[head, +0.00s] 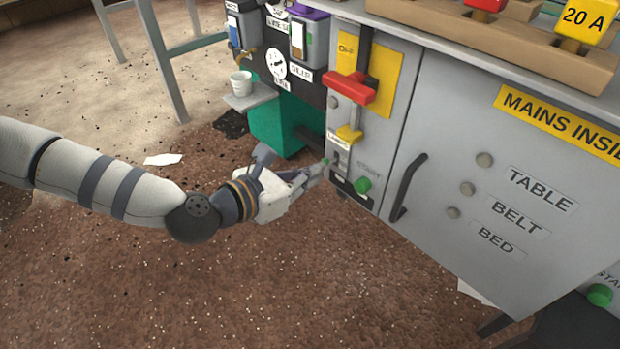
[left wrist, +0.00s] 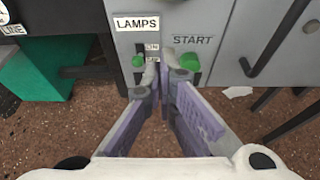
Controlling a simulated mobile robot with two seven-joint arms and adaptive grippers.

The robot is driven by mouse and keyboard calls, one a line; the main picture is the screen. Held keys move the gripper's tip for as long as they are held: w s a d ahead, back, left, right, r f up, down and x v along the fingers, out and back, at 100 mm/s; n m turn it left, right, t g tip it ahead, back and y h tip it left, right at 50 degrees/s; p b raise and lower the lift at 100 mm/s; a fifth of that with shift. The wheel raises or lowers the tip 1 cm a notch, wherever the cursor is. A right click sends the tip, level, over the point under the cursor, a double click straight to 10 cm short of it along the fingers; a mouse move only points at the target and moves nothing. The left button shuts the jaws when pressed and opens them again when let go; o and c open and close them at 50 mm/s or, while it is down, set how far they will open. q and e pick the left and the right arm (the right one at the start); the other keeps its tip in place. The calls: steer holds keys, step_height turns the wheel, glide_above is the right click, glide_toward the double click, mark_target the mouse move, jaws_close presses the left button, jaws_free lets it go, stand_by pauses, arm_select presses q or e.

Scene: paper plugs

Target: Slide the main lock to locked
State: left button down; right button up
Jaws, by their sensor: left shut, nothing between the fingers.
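The grey cabinet front carries a red lever (head: 350,87) on a yellow plate marked OFF (head: 346,47). Below the lever is a yellow tab (head: 349,134) that looks like a slider; I cannot tell for sure that it is the main lock, and I see no locked mark. My left gripper (head: 321,171) is shut and empty, low in front of the panel below the yellow tab. In the left wrist view its fingertips (left wrist: 162,68) meet between a small green knob (left wrist: 138,62) under the LAMPS label and the green START button (left wrist: 190,61). My right gripper is not in view.
The cabinet door with a dark handle (head: 406,187) and a MAINS sign (head: 560,121) is to the right. A teal box (head: 280,125) and a white cup (head: 241,83) stand to the left. A wooden rail (head: 500,40) lies on top. Open floor lies in front.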

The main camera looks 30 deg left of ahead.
mark_target(351, 121)
arm_select(q)
steer(key=w, duration=0.1)
steer(key=w+d+r, duration=0.1)
steer(key=w, duration=0.1)
steer(key=w+d, duration=0.1)
steer(key=w, duration=0.1)
steer(key=shift+w+r, duration=0.2)
steer(key=shift+w, duration=0.05)
steer(key=shift+r, duration=0.2)
